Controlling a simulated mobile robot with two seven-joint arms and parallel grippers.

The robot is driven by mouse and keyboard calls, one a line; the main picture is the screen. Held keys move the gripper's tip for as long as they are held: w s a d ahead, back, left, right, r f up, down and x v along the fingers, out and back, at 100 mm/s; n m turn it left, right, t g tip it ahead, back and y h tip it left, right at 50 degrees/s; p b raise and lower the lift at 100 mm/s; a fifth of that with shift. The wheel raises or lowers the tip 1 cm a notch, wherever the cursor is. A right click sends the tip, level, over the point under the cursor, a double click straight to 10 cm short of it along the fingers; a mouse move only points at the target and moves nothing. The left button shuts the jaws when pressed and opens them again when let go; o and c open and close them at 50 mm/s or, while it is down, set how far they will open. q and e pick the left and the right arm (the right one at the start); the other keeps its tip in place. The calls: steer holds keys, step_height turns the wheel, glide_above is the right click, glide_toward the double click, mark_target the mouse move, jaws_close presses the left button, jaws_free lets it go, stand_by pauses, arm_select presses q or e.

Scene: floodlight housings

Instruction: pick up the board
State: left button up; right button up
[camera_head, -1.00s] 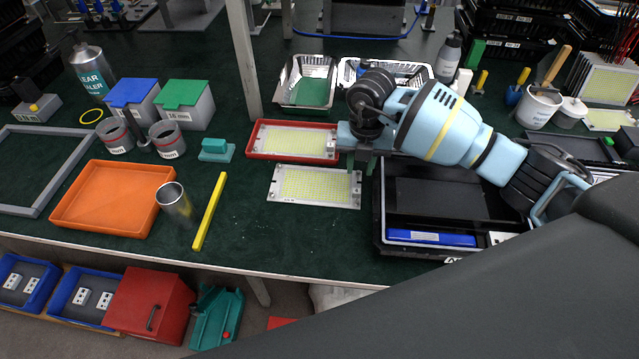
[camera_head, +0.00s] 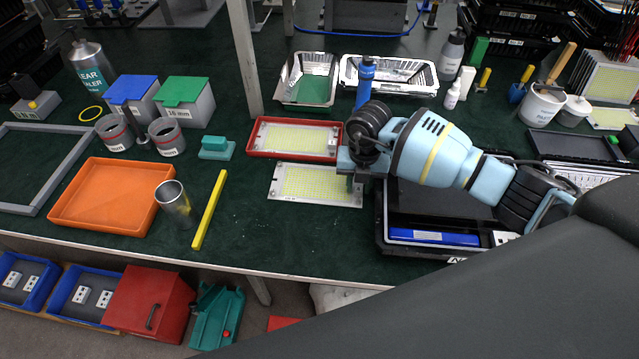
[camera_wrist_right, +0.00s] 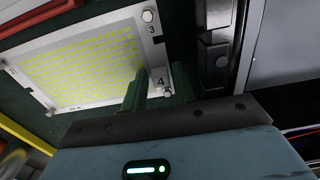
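A white board with a yellow LED grid (camera_head: 310,184) lies flat on the green table, in front of a red tray (camera_head: 256,139) that holds a similar board (camera_head: 295,138). My right gripper (camera_head: 353,184) points down at the loose board's right end. In the right wrist view, its two green fingers (camera_wrist_right: 148,90) are close together at the board's corner marked 4, and the board's grid (camera_wrist_right: 85,68) fills the upper left. A narrow gap shows between the fingers; whether they grip the edge is unclear. My left gripper is not in view.
A black case (camera_head: 381,235) with a blue item (camera_head: 433,237) stands right of the board, under my right arm. A blue bottle (camera_head: 365,82) and foil trays (camera_head: 390,72) stand behind. A yellow bar (camera_head: 209,210) lies left; table between it and the board is clear.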

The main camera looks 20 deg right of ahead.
jaws_close()
steer(key=shift+r, duration=0.1)
step_height(320, 180, up, 10)
steer(key=shift+p, duration=0.35)
